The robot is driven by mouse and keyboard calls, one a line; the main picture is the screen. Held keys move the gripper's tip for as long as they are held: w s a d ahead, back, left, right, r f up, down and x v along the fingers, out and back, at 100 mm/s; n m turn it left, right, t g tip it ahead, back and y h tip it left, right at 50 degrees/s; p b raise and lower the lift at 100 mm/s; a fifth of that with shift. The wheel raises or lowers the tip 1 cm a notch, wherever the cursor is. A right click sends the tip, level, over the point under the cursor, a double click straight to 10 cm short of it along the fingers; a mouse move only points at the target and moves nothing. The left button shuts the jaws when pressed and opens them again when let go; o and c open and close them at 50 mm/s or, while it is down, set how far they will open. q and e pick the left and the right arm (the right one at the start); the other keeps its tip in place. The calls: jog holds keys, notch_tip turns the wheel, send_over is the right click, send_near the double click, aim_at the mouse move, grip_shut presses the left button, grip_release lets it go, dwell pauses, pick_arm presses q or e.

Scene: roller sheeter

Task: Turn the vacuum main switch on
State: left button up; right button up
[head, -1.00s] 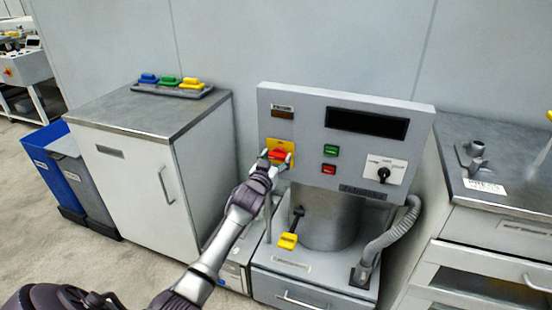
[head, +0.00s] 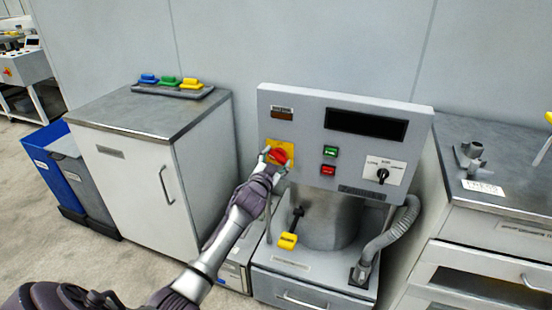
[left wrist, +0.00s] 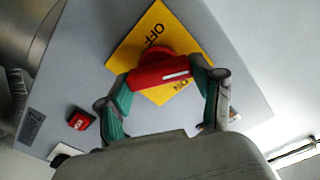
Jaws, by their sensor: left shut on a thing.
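The vacuum main switch is a red rotary handle (head: 279,155) on a yellow plate (head: 290,147), at the left of the grey control panel. My left gripper (head: 276,158) is shut on the red handle. In the left wrist view the handle (left wrist: 160,74) lies between the two green-padded fingers (left wrist: 164,90). A white line marks its right part. The yellow plate (left wrist: 150,33) reads OFF above the handle and ON below its right part; the white line lies between the two words, closer to ON. My right gripper is not in view.
The panel also has a dark display (head: 366,123), a green button (head: 331,152), a red button (head: 328,170) and a black selector knob (head: 382,175). A cabinet (head: 130,185) stands left, a worktop (head: 500,160) right.

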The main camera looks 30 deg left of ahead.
pick_arm(q)
jog(key=m, duration=0.6)
jog(key=shift+d+f+m, duration=0.1)
jog(key=shift+m, duration=0.2)
jog(key=m, duration=0.5)
jog(key=shift+f+m, duration=0.15)
jog(key=shift+m, duration=0.15)
jog(key=o, duration=1.1)
jog(key=shift+o, duration=0.2)
jog(key=v, duration=1.2)
